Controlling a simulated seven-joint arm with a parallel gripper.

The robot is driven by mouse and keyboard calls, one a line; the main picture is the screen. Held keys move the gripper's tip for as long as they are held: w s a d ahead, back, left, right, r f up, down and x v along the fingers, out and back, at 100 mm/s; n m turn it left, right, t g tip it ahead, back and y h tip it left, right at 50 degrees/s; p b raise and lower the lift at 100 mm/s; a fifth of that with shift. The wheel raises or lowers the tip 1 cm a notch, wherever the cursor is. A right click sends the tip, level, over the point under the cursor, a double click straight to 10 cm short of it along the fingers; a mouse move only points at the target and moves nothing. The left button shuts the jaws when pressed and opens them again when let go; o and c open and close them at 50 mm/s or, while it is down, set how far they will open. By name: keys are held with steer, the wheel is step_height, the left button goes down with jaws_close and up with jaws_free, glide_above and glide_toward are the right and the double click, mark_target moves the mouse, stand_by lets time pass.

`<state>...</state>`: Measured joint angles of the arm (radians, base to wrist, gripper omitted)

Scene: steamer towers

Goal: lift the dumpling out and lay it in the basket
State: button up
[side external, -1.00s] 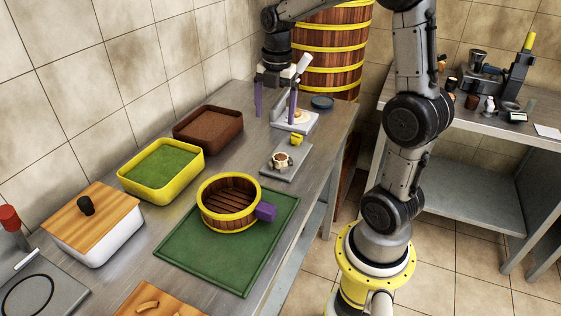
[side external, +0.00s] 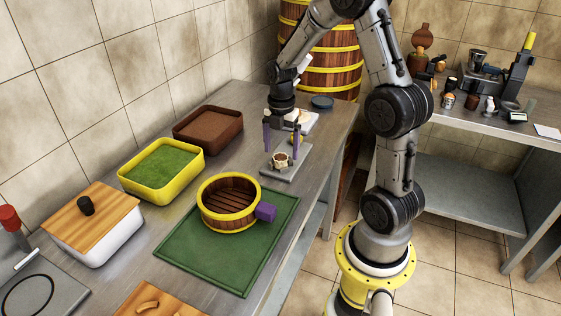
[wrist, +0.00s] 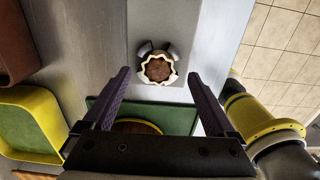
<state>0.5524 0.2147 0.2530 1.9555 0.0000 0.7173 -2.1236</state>
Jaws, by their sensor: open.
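The dumpling (side external: 281,160) is small, with a wavy white rim and brown filling. It sits on a grey plate (side external: 296,172), and the wrist view shows the dumpling (wrist: 158,70) with grey lobes beside it. My gripper (side external: 281,150) is open and points down above the dumpling, its purple fingers apart. In the wrist view the dumpling appears between the fingertips (wrist: 158,74), with nothing held. The round wooden basket (side external: 229,229) has yellow bands and a purple handle. It stands open and empty on a green mat (side external: 215,270); the wrist view shows only part of it.
A yellow tray with a green inside (side external: 160,193) and a brown tray (side external: 208,142) stand along the wall. A white box (side external: 98,243) with a wooden lid is at the left. A white slab (side external: 310,122) and a blue dish (side external: 322,102) lie behind my gripper.

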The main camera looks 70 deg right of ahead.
mark_target(281, 156)
steer(key=shift+w+f, duration=0.15)
steer(key=shift+f, duration=1.75)
steer(key=c, duration=1.3)
steer(key=shift+c, duration=0.2)
steer(key=shift+r, duration=0.15)
steer(key=shift+r, duration=0.55)
step_height(281, 156, up, 2)
steer(key=shift+r, duration=0.2)
steer(key=s+a+r, duration=0.7)
steer(key=s+r, duration=0.2)
steer(key=s, duration=0.3)
steer(key=shift+a+r, duration=0.15)
